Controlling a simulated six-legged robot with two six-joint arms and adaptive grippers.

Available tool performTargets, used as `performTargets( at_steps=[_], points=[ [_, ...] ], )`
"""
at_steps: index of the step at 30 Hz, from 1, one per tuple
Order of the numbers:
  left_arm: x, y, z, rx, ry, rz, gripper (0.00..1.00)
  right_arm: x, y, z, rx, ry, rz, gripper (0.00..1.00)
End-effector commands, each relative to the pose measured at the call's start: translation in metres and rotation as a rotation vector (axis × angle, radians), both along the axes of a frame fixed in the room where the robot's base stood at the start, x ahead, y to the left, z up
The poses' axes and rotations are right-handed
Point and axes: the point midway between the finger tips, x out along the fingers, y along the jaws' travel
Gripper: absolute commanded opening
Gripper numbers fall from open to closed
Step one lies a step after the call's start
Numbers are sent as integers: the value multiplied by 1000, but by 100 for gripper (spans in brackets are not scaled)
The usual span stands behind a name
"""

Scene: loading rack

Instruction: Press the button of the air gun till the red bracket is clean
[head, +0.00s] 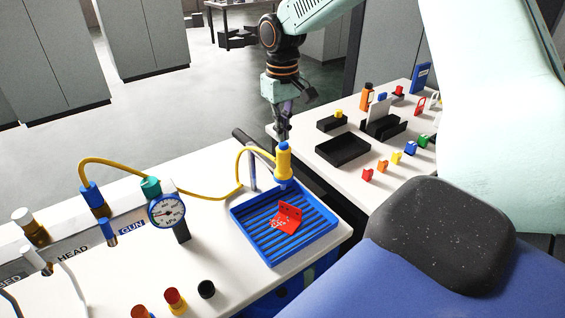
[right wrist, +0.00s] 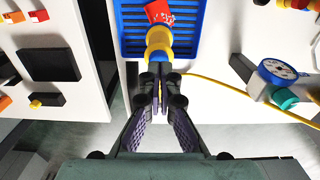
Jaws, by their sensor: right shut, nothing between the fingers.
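The air gun (head: 283,165) is yellow with a blue lower end and hangs upright over the back of a blue slatted tray (head: 245,224). The red bracket (head: 288,214) lies on the slats in front of it, with pale specks on and around its lower part. My right gripper (head: 283,132) points down just above and behind the gun's top. In the right wrist view its shut, empty fingers (right wrist: 160,80) meet right at the air gun (right wrist: 159,42); I cannot tell whether they touch it. The button is not distinguishable. The red bracket (right wrist: 159,12) is partly cut off there. My left gripper is not in view.
A yellow hose (head: 205,195) runs from the gun to a manifold with a pressure gauge (head: 167,211). Several coloured knobs stand at the front. A second table (head: 305,135) at right holds black trays and small coloured parts. A gap separates the tables.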

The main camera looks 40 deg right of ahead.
Motion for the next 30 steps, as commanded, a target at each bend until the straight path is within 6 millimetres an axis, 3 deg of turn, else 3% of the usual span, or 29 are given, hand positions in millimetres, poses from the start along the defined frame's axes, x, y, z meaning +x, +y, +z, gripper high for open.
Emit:
performTargets(
  at_steps=[30],
  points=[
    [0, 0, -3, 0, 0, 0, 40, 0, 0, -11, 0, 1, 0, 0]
  ],
)
